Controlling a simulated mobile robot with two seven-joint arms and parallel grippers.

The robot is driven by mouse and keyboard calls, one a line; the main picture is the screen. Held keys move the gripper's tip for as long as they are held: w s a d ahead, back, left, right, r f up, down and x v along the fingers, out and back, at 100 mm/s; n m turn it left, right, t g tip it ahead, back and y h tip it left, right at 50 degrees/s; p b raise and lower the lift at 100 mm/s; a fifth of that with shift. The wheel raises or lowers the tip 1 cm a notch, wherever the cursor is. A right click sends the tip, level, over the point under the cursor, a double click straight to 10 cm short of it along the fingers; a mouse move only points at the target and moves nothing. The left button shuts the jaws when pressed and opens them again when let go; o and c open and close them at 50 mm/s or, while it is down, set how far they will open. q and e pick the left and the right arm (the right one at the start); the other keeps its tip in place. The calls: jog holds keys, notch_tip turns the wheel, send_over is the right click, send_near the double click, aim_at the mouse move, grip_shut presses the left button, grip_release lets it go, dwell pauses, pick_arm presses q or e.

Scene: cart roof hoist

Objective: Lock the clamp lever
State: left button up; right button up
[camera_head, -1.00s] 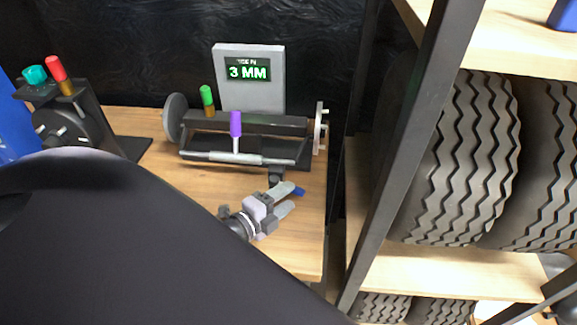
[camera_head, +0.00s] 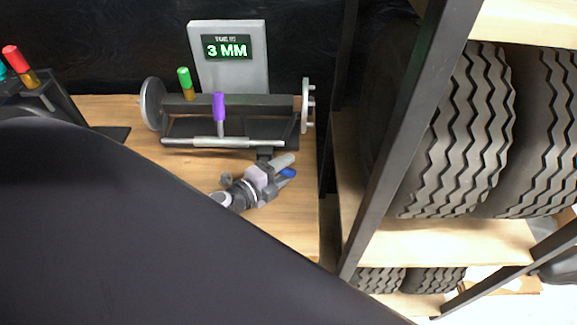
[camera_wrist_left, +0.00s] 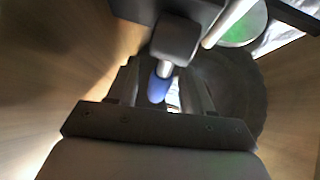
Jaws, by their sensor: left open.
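A short lever with a blue tip (camera_head: 288,173) sits at the front of the bench fixture (camera_head: 235,101), below a small dark block (camera_head: 264,153); I take it as the clamp lever. My left gripper (camera_head: 282,168) is open at this lever, pointing up and right. In the left wrist view the blue tip (camera_wrist_left: 160,88) lies between the two open fingers, nearer the left one. A grey block (camera_wrist_left: 176,40) holds the lever's stem there. Whether a finger touches the lever, I cannot tell. My right gripper is not in view.
The fixture carries a green handle (camera_head: 185,84), a purple handle (camera_head: 220,107) and a silver bar (camera_head: 205,142). A sign (camera_head: 229,48) reads 3 MM. A red-handled stand (camera_head: 35,95) is at left. A rack post (camera_head: 405,140) and tyres (camera_head: 465,135) are at right.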

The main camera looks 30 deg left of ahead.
pick_arm(q)
jog(key=shift+x, duration=0.95)
grip_shut()
